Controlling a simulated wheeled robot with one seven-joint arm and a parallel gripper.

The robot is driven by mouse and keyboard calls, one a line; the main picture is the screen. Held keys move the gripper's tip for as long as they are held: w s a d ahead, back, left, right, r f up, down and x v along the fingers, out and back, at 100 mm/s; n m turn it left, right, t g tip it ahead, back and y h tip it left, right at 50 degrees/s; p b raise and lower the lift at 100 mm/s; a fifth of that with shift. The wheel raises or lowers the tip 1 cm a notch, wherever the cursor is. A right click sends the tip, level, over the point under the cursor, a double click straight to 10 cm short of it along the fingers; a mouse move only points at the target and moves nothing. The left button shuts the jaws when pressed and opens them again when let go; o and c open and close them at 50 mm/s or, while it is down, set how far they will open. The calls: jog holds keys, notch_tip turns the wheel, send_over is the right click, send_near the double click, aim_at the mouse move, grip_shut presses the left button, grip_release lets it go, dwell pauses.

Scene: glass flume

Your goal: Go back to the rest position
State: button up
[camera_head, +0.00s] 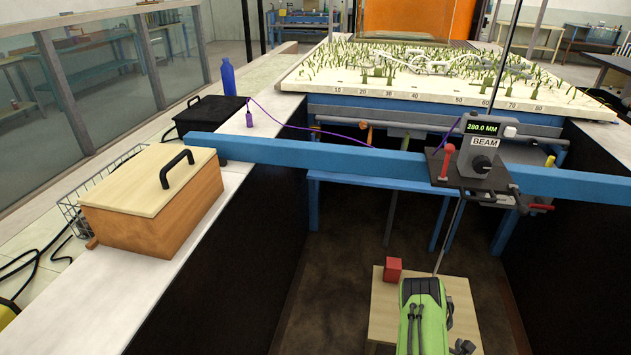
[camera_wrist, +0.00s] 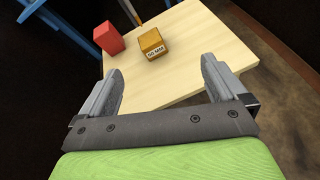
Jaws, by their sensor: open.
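My gripper (camera_wrist: 160,88) is open and empty in the wrist view, with its two grey fingers apart above a light wooden board (camera_wrist: 205,45). A red block (camera_wrist: 108,38) and a yellow-orange block (camera_wrist: 152,43) with a label that seems to read 50 MM stand on the board beyond the fingers. The gripper touches neither block. In the head view, the green end of my arm (camera_head: 424,308) is over the same board (camera_head: 384,310) at the lower right, and the red block (camera_head: 393,268) stands behind it. There the fingertips and the yellow block are hidden.
A blue beam (camera_head: 330,158) crosses above the floor, carrying a BEAM gauge (camera_head: 482,145) reading 280.0 MM with a thin rod. A lidded wooden box (camera_head: 150,205) and blue bottle (camera_head: 228,77) stand on the left ledge. Behind lies a white bed with green plants (camera_head: 345,75).

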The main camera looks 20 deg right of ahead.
jog(key=w+a+r+m+g+p, duration=0.1)
jog(key=w+r+m, duration=0.3)
jog(key=r, duration=0.4)
jog(key=w+r+m+g+p, duration=0.15)
jog(key=w+r+m, duration=0.25)
jog(key=r, duration=0.4)
jog(key=w+a+r+m+p, duration=0.1)
jog(key=w+r+m, duration=0.35)
jog(key=r, duration=0.35)
jog(key=s+a+r+m+y+p, duration=0.25)
jog(key=a+r+m, duration=0.45)
jog(key=a+r, duration=0.6)
jog(key=s+a+r+m+y+p, duration=0.2)
jog(key=s+a+r+y, duration=0.15)
jog(key=a+r, duration=0.45)
jog(key=s+a+r+m+g+y+p, duration=0.1)
jog(key=s+a+r+m, duration=0.1)
jog(key=s+a, duration=0.3)
jog(key=s+a+r+m+g+y+p, duration=0.1)
jog(key=s+a+r, duration=0.4)
jog(key=s, duration=0.8)
jog(key=shift+s+a+m+y, duration=0.15)
jog(key=shift+a+m+y, duration=0.15)
jog(key=shift+a+m, duration=0.3)
